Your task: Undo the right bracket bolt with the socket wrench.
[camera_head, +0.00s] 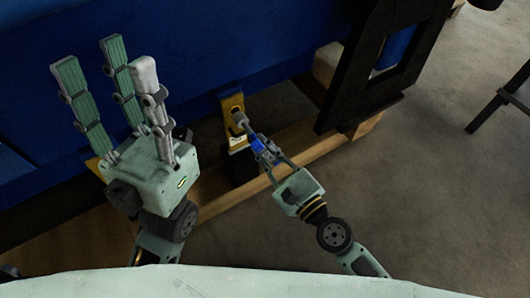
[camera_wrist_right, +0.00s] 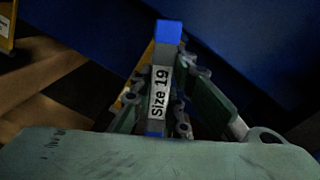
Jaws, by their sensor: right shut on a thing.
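My right gripper (camera_head: 264,150) is shut on the socket wrench (camera_head: 257,144), which has a blue part and a grey end. In the right wrist view the wrench (camera_wrist_right: 160,92) shows a "Size 19" label and blue ends between the fingers. The wrench's grey end (camera_head: 240,118) is at the yellow bracket (camera_head: 232,101) under the blue engine body. The bolt is hidden, and I cannot tell whether the socket sits on it. My left gripper (camera_head: 104,78) is open and empty, with its fingers pointing up in front of the blue body.
The blue engine body (camera_head: 210,45) fills the back. A wooden beam (camera_head: 215,182) runs below it, with a black frame (camera_head: 385,65) at the right. A dark stand (camera_head: 505,95) is at the far right. Bare concrete floor (camera_head: 430,180) is free at the right.

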